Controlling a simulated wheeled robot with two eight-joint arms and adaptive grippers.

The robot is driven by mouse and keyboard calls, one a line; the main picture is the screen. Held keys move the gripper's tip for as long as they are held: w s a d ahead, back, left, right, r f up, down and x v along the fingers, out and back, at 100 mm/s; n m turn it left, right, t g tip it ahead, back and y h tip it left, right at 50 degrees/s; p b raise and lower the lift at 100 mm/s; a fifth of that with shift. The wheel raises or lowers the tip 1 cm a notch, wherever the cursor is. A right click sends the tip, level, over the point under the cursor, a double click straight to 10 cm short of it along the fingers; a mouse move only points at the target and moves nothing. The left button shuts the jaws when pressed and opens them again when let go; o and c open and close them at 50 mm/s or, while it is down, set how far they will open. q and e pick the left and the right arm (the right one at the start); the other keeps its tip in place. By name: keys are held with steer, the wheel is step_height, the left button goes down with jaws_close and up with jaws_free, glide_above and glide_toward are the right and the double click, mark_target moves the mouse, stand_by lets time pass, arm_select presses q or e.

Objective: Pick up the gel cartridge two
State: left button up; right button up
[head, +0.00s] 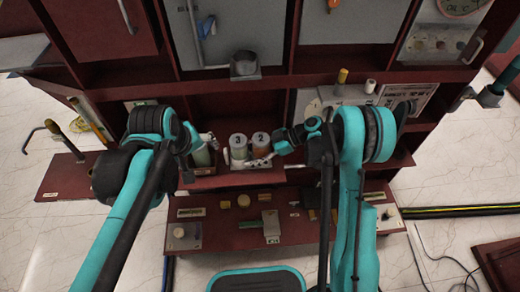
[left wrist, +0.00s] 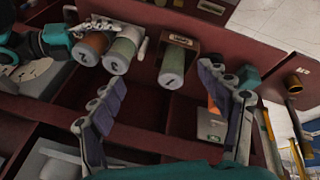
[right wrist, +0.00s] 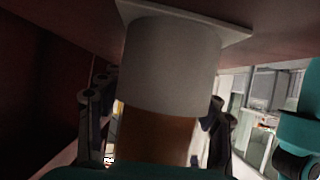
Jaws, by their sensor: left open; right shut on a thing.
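Gel cartridge two (head: 260,140) has a pale cap marked 2 and an orange-brown body. My right gripper (head: 266,160) is shut on it from the right. In the right wrist view its orange-brown body (right wrist: 157,137) lies between the fingers. It also shows in the left wrist view (left wrist: 90,46). I cannot tell whether it is clear of its seat. The greenish cartridge three (head: 238,148) stands close on its left. My left gripper (head: 202,150) is open and empty. It is by another greenish cartridge (left wrist: 173,67), which lies beyond its fingers in the left wrist view.
A dark red cabinet (head: 225,103) with shelves surrounds the cartridges. Below, a red board (head: 215,240) holds several small parts. Divided compartments (left wrist: 140,105) lie under my left fingers. A yellow-topped cylinder (head: 342,76) and a white one (head: 370,86) stand on the right shelf.

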arm_select(q)
steer(key=w+d+r+n+g, duration=0.1)
steer(key=w+d+n+g, duration=0.1)
steer(key=w+d+n, duration=0.45)
steer(key=n+g, duration=0.3)
steer(key=n, duration=0.1)
glide_toward(261, 139)
steer(key=f, duration=0.7)
steer(key=d+f, duration=0.1)
steer(key=f, duration=0.3)
steer(key=shift+f, duration=0.3)
steer(key=c, duration=1.5)
